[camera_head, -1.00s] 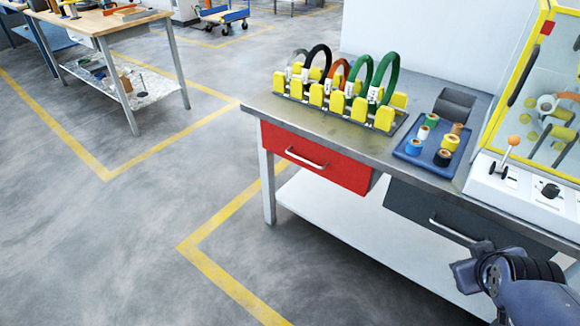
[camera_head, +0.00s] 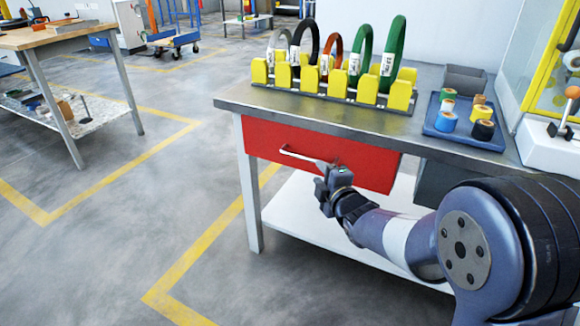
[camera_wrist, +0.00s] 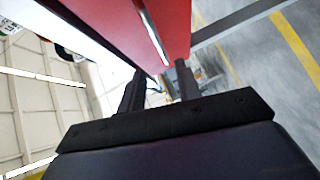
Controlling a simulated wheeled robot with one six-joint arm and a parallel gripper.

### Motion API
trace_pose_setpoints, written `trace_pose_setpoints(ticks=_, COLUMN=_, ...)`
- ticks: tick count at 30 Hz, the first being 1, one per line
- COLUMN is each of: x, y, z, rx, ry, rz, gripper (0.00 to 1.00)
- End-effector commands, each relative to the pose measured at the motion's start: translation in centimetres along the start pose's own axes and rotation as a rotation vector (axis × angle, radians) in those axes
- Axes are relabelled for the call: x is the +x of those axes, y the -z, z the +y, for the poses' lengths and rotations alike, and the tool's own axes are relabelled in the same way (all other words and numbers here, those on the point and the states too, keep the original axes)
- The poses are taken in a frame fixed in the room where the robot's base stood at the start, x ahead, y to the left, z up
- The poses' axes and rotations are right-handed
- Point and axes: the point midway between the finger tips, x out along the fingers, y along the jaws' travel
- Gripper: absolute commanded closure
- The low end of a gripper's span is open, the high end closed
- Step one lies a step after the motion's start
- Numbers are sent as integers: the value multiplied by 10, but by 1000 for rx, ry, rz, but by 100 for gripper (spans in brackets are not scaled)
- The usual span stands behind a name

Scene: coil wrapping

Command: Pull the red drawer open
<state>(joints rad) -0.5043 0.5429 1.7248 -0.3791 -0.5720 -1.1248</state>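The red drawer (camera_head: 358,164) is under the left part of the grey-topped workbench (camera_head: 235,101), and its front looks flush with the bench. Its pale bar handle (camera_head: 298,155) runs across the front; my gripper covers the handle's right end in the head view. My gripper (camera_head: 327,174) is at that right end, close to the drawer front. In the wrist view my gripper (camera_wrist: 160,71) has its two dark fingers apart. The handle (camera_wrist: 152,32) shows ahead, with its near end in line with the gap between the fingertips. I cannot tell whether they touch it.
A rack (camera_head: 337,96) of several upright coils and a blue tray (camera_head: 447,132) of tape rolls stand on the bench. A grey drawer (camera_head: 432,185) is to the right, partly behind my arm. A white lower shelf (camera_head: 290,216) lies below.

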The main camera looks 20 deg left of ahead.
Motion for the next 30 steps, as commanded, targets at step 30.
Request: trace_pose_setpoints(ticks=30, x=110, y=4, z=-1, rx=-12, ry=-9, rz=10, gripper=67)
